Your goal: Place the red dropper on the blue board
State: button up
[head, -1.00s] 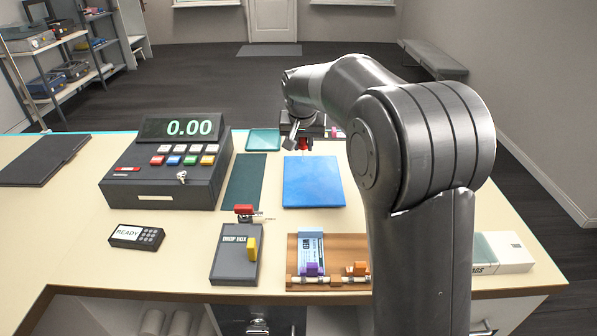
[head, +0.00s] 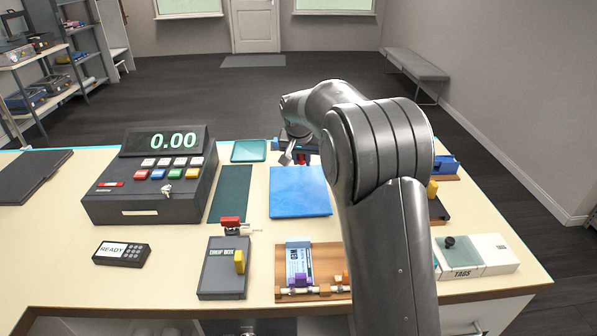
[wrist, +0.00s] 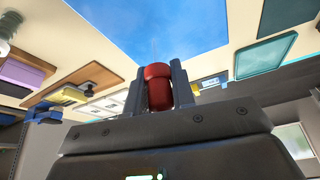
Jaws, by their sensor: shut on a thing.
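The red dropper (wrist: 158,86) is between the two fingers of my gripper (wrist: 160,84) in the wrist view, and the fingers are shut on it. A thin pale tip runs from it toward the blue board (wrist: 190,25). In the head view my gripper (head: 301,158) is at the far edge of the blue board (head: 300,192), and a bit of red shows there. The board lies flat on the counter with its visible top bare. My arm hides part of the area to its right. The gap between dropper and board cannot be told exactly.
A cash register (head: 155,180) and dark green mat (head: 231,194) lie left of the board. A drop box (head: 222,275), with a red-topped item (head: 231,222) behind it, and a wooden tray (head: 325,258) stand in front. A tags box (head: 490,254) is at right.

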jog(key=shift+w+a+f, duration=0.2)
jog(key=shift+a+f, duration=0.15)
jog(key=shift+a, duration=0.15)
jog(key=shift+f, duration=1.95)
jog(key=shift+f, duration=0.15)
jog(key=o, duration=1)
jog(key=shift+c, duration=0.2)
